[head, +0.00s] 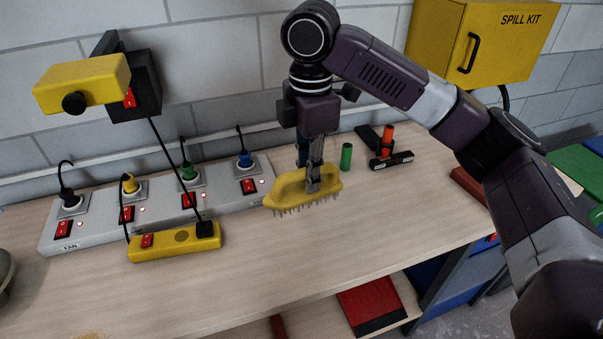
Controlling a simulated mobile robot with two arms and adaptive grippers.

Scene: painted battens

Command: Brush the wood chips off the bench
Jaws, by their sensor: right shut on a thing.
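The bench (330,250) has a pale wood top. My right gripper (314,182) is shut on the handle of a yellow brush (290,193), with its bristles pointing down. The brush is over the back middle of the bench, beside the right end of the socket strip; I cannot tell whether the bristles touch the top. A small orange-tan patch that looks like wood chips (90,336) lies at the bottom left, cut off by the picture's edge. My left gripper is not in view.
A grey socket strip (95,228) with plugs and red switches runs along the back left. A yellow power strip (172,246) lies before it. A green cylinder (346,156) and dark tools (391,161) stand behind the brush. The front middle of the bench is clear.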

